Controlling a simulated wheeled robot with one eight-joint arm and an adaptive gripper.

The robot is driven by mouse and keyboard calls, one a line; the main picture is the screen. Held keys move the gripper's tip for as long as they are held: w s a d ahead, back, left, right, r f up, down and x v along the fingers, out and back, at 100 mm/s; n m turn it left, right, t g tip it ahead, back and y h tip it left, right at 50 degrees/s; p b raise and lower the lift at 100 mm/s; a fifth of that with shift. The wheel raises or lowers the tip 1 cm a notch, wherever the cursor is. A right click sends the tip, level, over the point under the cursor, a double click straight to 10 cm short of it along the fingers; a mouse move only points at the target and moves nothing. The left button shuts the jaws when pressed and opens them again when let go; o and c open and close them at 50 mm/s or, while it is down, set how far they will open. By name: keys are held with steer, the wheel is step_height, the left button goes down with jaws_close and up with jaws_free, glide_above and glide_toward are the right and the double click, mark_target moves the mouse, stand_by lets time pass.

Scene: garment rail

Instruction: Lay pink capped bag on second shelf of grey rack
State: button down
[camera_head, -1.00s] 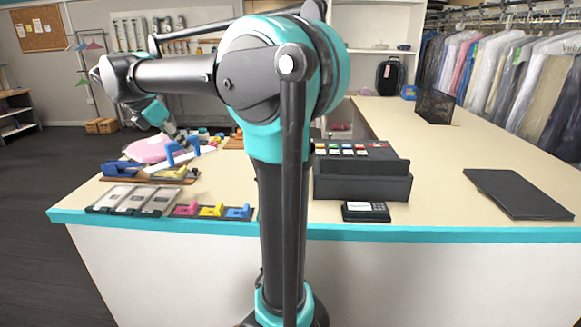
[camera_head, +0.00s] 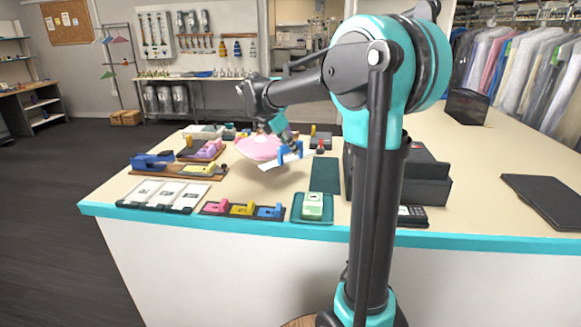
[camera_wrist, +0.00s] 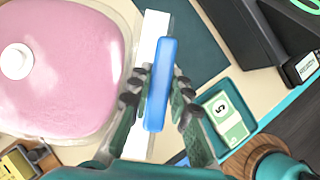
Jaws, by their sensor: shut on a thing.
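The pink bag (camera_head: 257,147) with a white round cap (camera_wrist: 16,61) hangs above the counter, with a shadow below it. It fills the left of the wrist view (camera_wrist: 60,85). A white strip (camera_wrist: 151,48) lies along its side, with a blue bar-like handle (camera_wrist: 160,85) over it. My gripper (camera_wrist: 155,95) is shut on the blue handle, its fingers on either side. In the head view my gripper (camera_head: 291,148) is at the bag's right side. A grey metal rack-like bench (camera_head: 215,78) stands against the back wall; I cannot tell whether it is the grey rack named.
The counter (camera_head: 130,185) has stamps, white trays (camera_head: 164,193), a green tray with a light green block (camera_head: 313,207) and a dark register (camera_head: 425,175). Hanging garments (camera_head: 530,75) stand right. Dark floor (camera_head: 60,190) is free to the left.

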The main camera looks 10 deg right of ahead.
mark_target(288, 162)
step_height(288, 162, down, 7)
steer(key=shift+a+f, duration=0.1)
steer(key=shift+f, duration=0.05)
steer(key=c, duration=1.4)
jaws_free()
